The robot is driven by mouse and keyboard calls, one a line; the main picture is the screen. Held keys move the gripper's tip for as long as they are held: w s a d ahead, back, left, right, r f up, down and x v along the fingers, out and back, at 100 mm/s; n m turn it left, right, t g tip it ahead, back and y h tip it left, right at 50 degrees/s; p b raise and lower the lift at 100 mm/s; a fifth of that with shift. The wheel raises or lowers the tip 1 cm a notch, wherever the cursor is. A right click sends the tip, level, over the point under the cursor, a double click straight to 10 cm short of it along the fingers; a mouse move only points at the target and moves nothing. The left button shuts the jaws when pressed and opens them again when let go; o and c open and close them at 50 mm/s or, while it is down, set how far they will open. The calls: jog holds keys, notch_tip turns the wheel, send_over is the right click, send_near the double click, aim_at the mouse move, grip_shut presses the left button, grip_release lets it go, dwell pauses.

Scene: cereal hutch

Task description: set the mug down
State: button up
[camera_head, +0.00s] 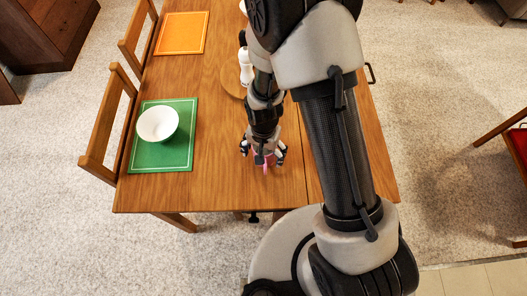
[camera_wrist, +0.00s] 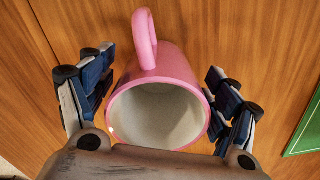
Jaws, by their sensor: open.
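The pink mug (camera_wrist: 176,68) stands on the wooden table (camera_head: 220,185), seen from above in the wrist view with its pale inside showing and its handle toward the top of the picture. In the head view only bits of pink show, as my gripper hides most of it. My gripper (camera_head: 264,160) is open, pointing down over the table near its front edge. In the wrist view its two fingers (camera_wrist: 163,95) are spread on either side of the mug. A small gap shows at the left; at the right the finger is very near the mug, and I cannot tell whether it touches.
A green placemat (camera_head: 145,160) with a white bowl (camera_head: 157,124) lies to the left. An orange placemat (camera_head: 182,33) lies at the back left. A white bottle-like object (camera_head: 245,68) stands on a round board behind my gripper. Chairs (camera_head: 100,140) line the left side.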

jog(key=shift+r, duration=0.1)
notch_tip(320, 180, up, 12)
jog(key=p, duration=0.4)
jog(key=shift+r, duration=0.15)
jog(key=s+d+r+n+t, duration=0.1)
jog(key=s+d+r, duration=0.15)
jog(key=r, duration=0.65)
jog(key=s+d+r+n+t, duration=0.1)
jog(key=d+r, duration=0.3)
jog(key=r, duration=0.5)
jog(key=s+d+r+n+t, duration=0.2)
jog(key=s+d+r, duration=0.2)
jog(key=s+r, duration=0.4)
jog(key=shift+s+d+r+n+t, duration=0.3)
jog(key=shift+s+d+r+n, duration=0.1)
jog(key=shift+s, duration=0.7)
jog(key=shift+c, duration=0.5)
